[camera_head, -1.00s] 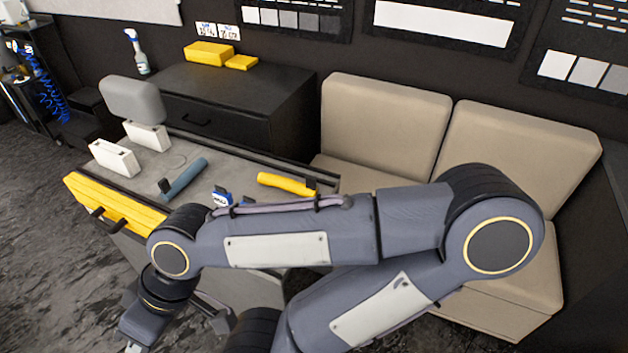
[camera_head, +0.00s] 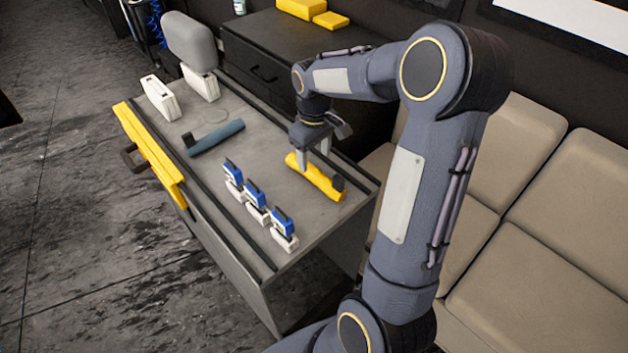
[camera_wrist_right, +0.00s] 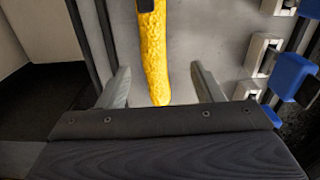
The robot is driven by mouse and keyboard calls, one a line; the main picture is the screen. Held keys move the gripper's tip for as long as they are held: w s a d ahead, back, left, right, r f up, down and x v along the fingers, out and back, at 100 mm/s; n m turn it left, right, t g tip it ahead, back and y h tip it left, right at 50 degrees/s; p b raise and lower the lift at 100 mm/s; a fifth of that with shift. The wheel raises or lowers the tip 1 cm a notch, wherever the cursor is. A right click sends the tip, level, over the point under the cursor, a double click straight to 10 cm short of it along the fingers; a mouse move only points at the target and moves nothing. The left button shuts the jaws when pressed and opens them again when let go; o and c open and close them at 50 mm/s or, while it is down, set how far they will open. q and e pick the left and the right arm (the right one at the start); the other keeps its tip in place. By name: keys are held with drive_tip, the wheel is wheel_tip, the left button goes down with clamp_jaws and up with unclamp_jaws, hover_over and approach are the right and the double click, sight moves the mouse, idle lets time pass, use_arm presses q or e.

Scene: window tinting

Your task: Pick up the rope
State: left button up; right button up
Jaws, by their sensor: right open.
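In the right wrist view the fingers (camera_wrist_right: 160,72) stand apart, with gaps to the roll. Nothing else in view looks like a rope. My left gripper is not in view.
Several blue-and-white tools (camera_head: 256,207) stand in a row left of the roll. A blue-grey roll (camera_head: 215,138) lies further back. White blocks (camera_head: 160,98) stand at the bench's far end. A beige sofa (camera_head: 510,150) stands to the right. The bench middle is mostly clear.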

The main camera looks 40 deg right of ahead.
sight(317, 172)
drive_tip(key=shift+d+f, duration=0.7)
drive_tip(key=shift+f, duration=0.25)
drive_tip(key=f, duration=0.4)
drive_tip(key=f+p, duration=0.1)
drive_tip(key=f, duration=0.1)
drive_tip(key=shift+a, duration=0.25)
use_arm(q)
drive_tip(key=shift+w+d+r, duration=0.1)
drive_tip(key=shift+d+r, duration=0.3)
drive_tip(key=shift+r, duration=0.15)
use_arm(e)
drive_tip(key=shift+r, duration=0.1)
drive_tip(key=shift+c, duration=0.4)
drive_tip(key=c, duration=1)
drive_tip(key=shift+c, duration=0.2)
drive_tip(key=shift+w+r, duration=0.1)
drive_tip(key=shift+r, duration=0.05)
